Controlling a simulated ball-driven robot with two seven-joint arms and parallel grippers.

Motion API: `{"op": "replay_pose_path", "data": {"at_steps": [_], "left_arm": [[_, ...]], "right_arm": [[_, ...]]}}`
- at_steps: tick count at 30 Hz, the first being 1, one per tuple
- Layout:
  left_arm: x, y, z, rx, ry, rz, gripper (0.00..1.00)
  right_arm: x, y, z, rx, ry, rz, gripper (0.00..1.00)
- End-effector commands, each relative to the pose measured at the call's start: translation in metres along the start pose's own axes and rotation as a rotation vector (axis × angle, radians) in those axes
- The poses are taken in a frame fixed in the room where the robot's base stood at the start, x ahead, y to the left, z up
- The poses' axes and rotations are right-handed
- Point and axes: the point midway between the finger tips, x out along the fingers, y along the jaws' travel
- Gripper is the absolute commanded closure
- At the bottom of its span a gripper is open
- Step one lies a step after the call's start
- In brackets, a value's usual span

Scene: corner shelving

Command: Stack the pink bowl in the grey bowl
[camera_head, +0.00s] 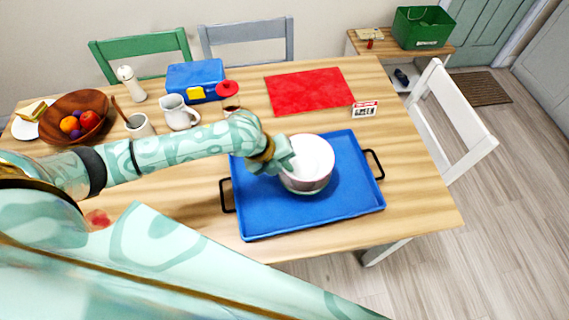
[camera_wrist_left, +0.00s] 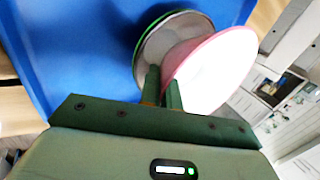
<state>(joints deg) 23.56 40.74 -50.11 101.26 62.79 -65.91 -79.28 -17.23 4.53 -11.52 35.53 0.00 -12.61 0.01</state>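The pink bowl (camera_head: 311,160), white inside with a pink rim, is over the blue tray. The grey bowl (camera_head: 308,191) shows only as a thin edge below it. In the left wrist view the pink bowl (camera_wrist_left: 219,72) overlaps the grey bowl (camera_wrist_left: 170,37), which has a green rim. The pink bowl looks offset and tilted; I cannot tell whether the two touch. My left gripper (camera_head: 287,157) is at the pink bowl's left side. Its fingers (camera_wrist_left: 162,83) are close together with the pink rim between them. My right gripper is out of view.
The blue tray (camera_head: 270,215) has black handles and clear room at its front.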

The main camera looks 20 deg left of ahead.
Motion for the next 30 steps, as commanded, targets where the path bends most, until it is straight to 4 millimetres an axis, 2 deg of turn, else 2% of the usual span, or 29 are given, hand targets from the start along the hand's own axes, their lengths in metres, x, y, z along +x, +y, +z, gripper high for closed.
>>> {"op": "replay_pose_path", "data": {"at_steps": [6,7,9,19,23,30], "left_arm": [[0.003,0.001,0.0,0.001,0.0,-0.002,1.0],[0.003,0.002,0.0,0.001,0.0,0.0,0.88],[0.003,0.002,0.0,0.0,0.0,0.0,0.74],[-0.003,-0.002,0.0,0.0,0.0,-0.002,0.74],[-0.024,-0.005,0.001,0.002,-0.003,-0.001,0.74],[-0.085,-0.006,0.001,0.004,-0.003,0.0,0.74]], "right_arm": [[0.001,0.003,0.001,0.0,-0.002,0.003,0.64],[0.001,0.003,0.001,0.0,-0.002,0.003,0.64],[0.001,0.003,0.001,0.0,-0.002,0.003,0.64],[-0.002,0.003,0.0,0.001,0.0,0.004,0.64],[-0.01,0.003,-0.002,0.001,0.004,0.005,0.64],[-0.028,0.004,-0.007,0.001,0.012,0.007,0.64]]}}
